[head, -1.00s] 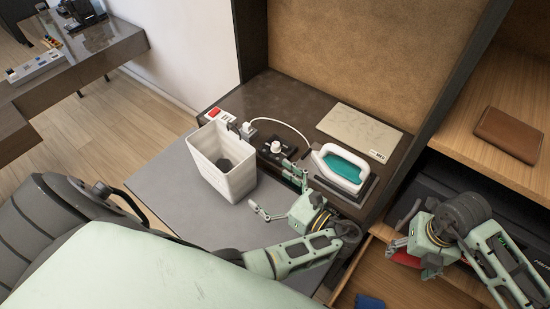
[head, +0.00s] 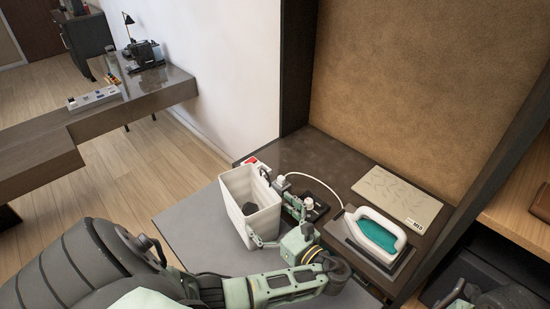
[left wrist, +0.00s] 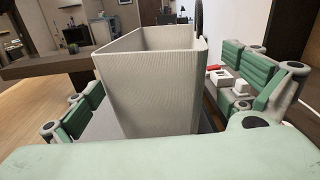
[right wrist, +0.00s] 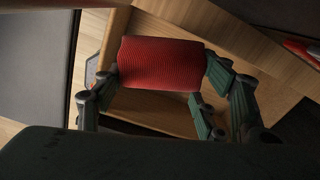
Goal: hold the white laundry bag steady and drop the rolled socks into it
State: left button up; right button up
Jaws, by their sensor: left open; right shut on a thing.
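The white laundry bag (head: 262,222) stands upright and open-topped on the grey surface, with a dark rounded item (head: 249,209) inside. My left gripper (head: 276,222) is open at the bag's near right corner. In the left wrist view the bag (left wrist: 150,90) stands between its spread fingers, with gaps visible on both sides. The red rolled socks (right wrist: 160,62) are in my right gripper (right wrist: 158,88), which is shut on them above a wooden drawer or shelf.
An iron with a teal base (head: 377,234) stands right of the bag. A pale card (head: 397,196) lies behind it. A dark box with a white knob (head: 308,204) and a white cable sit close to the bag. Grey surface (head: 185,228) is clear left of the bag.

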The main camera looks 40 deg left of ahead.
pick_arm(q)
grip_shut()
dwell(1.2)
jog(key=c, duration=2.5)
grip_release()
jog(key=o, duration=2.5)
